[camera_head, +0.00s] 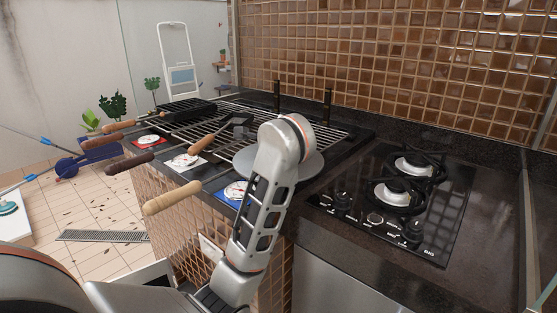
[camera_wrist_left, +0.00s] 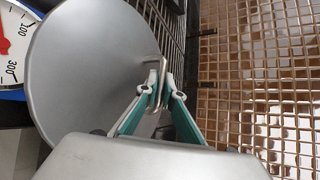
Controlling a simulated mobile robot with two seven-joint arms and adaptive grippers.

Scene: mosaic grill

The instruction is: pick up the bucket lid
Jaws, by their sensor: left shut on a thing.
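The bucket lid is a round grey metal disc (camera_head: 246,163) at the right front of the grill in the head view, partly hidden behind my left arm. In the left wrist view the lid (camera_wrist_left: 85,70) fills the left side, with a thin metal loop handle (camera_wrist_left: 163,70) on its face. My left gripper (camera_wrist_left: 158,90) is shut on this handle, its green-sided fingers on either side of it. In the head view the fingers are hidden behind my arm. I cannot tell whether the lid touches the surface below. My right gripper is not in view.
Several wooden-handled skewers (camera_head: 172,199) stick out over the counter's front edge, left of the lid. The grill grate (camera_head: 315,132) lies behind it. A gas hob (camera_head: 425,220) is on the right. A dial gauge (camera_wrist_left: 12,50) shows beside the lid. A tiled wall (camera_head: 400,60) closes the back.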

